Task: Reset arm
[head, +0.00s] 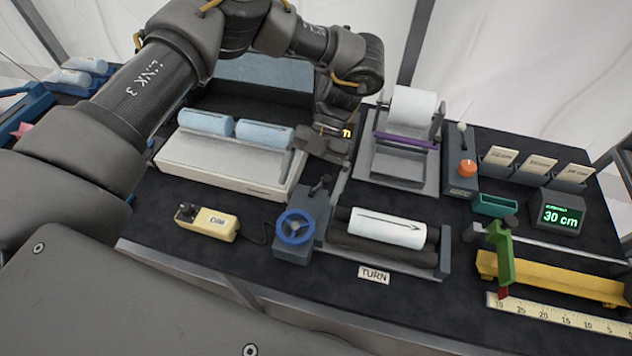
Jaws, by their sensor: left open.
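My left arm comes in from the left, arches over the back of the table and bends down near the middle. My left gripper (322,142) is open, between the white tray with blue rolls and the grey roll stand. It looks empty, though its fingers are small and partly dark against the table. My right gripper is not in view.
A white tray (225,167) holds two blue rolls (264,132). A roll stand (405,165) is right of the gripper. In front are a blue handwheel (295,228), a white roll with an arrow (388,228) and a yellow control box (208,223). A display (556,213) reads 30 cm.

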